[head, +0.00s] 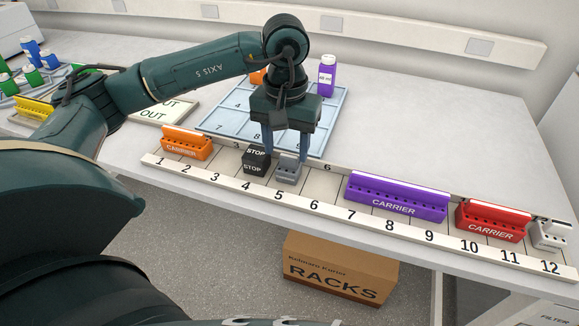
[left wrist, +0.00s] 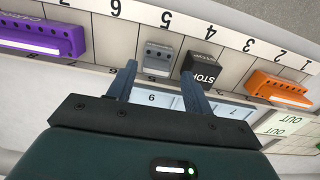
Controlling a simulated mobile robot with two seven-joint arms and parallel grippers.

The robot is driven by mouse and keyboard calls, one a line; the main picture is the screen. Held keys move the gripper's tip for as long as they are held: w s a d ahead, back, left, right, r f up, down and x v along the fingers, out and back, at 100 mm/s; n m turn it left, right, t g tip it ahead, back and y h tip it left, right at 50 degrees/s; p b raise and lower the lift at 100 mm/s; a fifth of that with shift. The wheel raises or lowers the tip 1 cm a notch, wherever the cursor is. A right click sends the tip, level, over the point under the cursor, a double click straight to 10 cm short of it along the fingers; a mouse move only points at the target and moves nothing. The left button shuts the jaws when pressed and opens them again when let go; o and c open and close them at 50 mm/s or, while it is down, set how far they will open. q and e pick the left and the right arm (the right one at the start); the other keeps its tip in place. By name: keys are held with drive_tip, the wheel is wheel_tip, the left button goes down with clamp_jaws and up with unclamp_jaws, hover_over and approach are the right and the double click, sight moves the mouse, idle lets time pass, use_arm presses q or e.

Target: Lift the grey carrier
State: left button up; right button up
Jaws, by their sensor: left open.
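The small grey carrier (head: 288,170) sits on the numbered rail at slot 5, just right of the black STOP block (head: 255,161). In the left wrist view the grey carrier (left wrist: 159,58) shows beyond my fingertips, beside the STOP block (left wrist: 202,68). My left gripper (head: 287,154) points down over the rail, its two blue fingers apart and nothing between them that I can make out. In the head view the fingers overlap the back of the rail near the carrier; contact cannot be told. My right gripper is not in view.
An orange carrier (head: 187,143) sits at slots 1 to 2, a purple carrier (head: 396,198) at 7 to 9, a red carrier (head: 491,221) at 10 to 11. A light grey piece (head: 548,235) is at 12.

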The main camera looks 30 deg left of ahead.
sight(289, 156)
use_arm(q)
drive_tip(key=shift+w+d+f+p, duration=0.15)
drive_tip(key=shift+f+p, duration=0.1)
drive_tip(key=shift+f, duration=1.2)
drive_tip(key=shift+w+f+p, duration=0.15)
drive_tip(key=shift+f+p, duration=0.1)
drive_tip(key=shift+f, duration=1.15)
drive_tip(key=c, duration=0.7)
